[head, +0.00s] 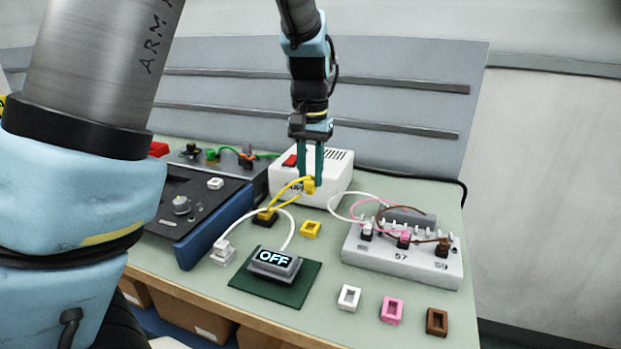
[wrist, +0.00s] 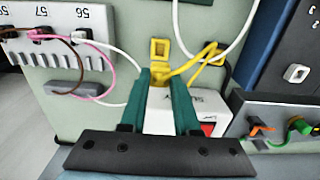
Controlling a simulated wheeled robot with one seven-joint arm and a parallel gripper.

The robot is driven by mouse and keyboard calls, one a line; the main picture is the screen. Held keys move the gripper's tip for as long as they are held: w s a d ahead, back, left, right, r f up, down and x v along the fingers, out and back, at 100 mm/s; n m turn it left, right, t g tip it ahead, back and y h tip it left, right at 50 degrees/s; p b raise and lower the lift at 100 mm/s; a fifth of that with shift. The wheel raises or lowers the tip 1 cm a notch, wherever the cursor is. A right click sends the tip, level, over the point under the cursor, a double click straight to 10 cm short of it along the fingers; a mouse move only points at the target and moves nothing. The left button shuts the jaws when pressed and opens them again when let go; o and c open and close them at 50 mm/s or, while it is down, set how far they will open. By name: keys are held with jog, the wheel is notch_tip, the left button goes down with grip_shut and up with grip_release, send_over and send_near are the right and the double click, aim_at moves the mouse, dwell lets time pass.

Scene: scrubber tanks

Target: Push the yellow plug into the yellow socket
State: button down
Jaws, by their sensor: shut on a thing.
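My gripper (head: 311,183) points down, its green fingers shut on the yellow plug (head: 309,187) above the bench. The yellow plug also shows between the fingertips in the wrist view (wrist: 160,78), partly hidden by them. A yellow cable (head: 288,189) bends from it to a dark block. The yellow socket (head: 311,229) is a small block with a rectangular opening, lying on the bench, nearer the camera than the plug in the head view. In the wrist view the socket (wrist: 160,47) shows just beyond the fingertips (wrist: 160,76). Plug and socket look apart.
A white box (head: 338,178) with a red switch stands behind the gripper. A white terminal block (head: 405,262) with cables is right. The OFF display (head: 274,264) sits in front on a green board (head: 262,291). White, pink and brown sockets (head: 392,309) lie front right.

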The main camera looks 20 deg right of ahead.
jog(key=w+a+f+b, duration=0.2)
jog(key=w+a, duration=0.6)
jog(key=shift+a+f, duration=0.15)
jog(key=shift+a, duration=0.25)
jog(key=shift+w+p, duration=0.1)
jog(key=shift+p, duration=0.2)
jog(key=shift+f+b, duration=1.45)
jog(key=shift+f, duration=0.8)
jog(key=shift+f, duration=0.1)
